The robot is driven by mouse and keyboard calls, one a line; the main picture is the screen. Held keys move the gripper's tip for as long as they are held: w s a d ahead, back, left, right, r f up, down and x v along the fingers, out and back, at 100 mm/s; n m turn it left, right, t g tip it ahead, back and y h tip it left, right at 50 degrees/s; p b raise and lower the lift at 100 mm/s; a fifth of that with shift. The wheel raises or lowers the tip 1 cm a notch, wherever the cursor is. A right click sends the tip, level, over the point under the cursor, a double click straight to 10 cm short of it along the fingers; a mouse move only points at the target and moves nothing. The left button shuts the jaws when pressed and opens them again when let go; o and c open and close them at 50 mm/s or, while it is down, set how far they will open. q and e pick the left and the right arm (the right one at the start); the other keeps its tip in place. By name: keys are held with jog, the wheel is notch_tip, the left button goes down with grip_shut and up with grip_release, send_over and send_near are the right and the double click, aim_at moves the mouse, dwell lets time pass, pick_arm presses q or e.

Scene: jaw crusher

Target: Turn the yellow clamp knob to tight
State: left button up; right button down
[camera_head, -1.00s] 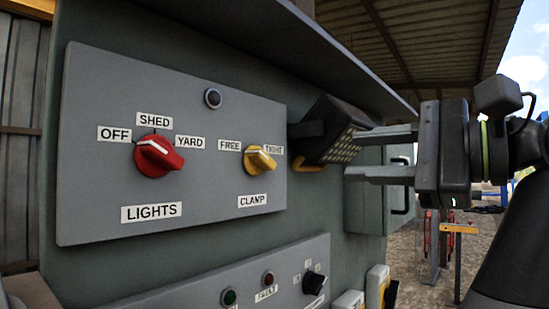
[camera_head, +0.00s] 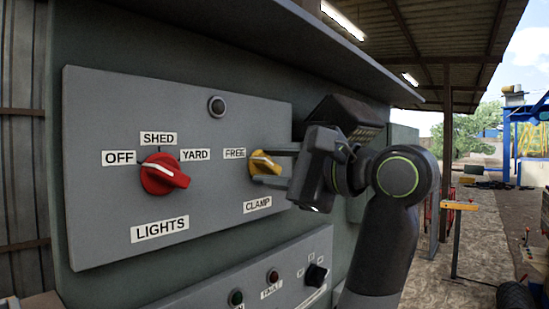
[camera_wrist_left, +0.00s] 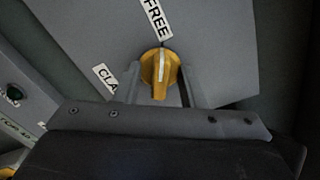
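The yellow clamp knob (camera_head: 264,163) is on the grey panel (camera_head: 100,225), above the CLAMP label (camera_head: 257,204) and right of the FREE label (camera_head: 234,153). The TIGHT label is hidden behind my gripper. My left gripper (camera_head: 266,166) reaches in from the right of the head view, one finger above and one below the knob. In the left wrist view the knob (camera_wrist_left: 160,72) sits between the two fingers, with a gap on each side of its handle. The gripper is open. The knob's white line points towards the FREE label (camera_wrist_left: 156,18). My right gripper is not in view.
A red lights knob (camera_head: 164,174) is left on the same panel, with a dark round indicator (camera_head: 217,106) above. A lower panel (camera_head: 210,302) carries lamps and a black switch (camera_head: 316,275). A black lamp-like box (camera_head: 348,115) stands close behind my gripper.

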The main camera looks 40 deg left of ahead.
pick_arm(q)
jog(key=shift+c, duration=0.6)
jog(key=shift+d, duration=0.1)
grip_shut()
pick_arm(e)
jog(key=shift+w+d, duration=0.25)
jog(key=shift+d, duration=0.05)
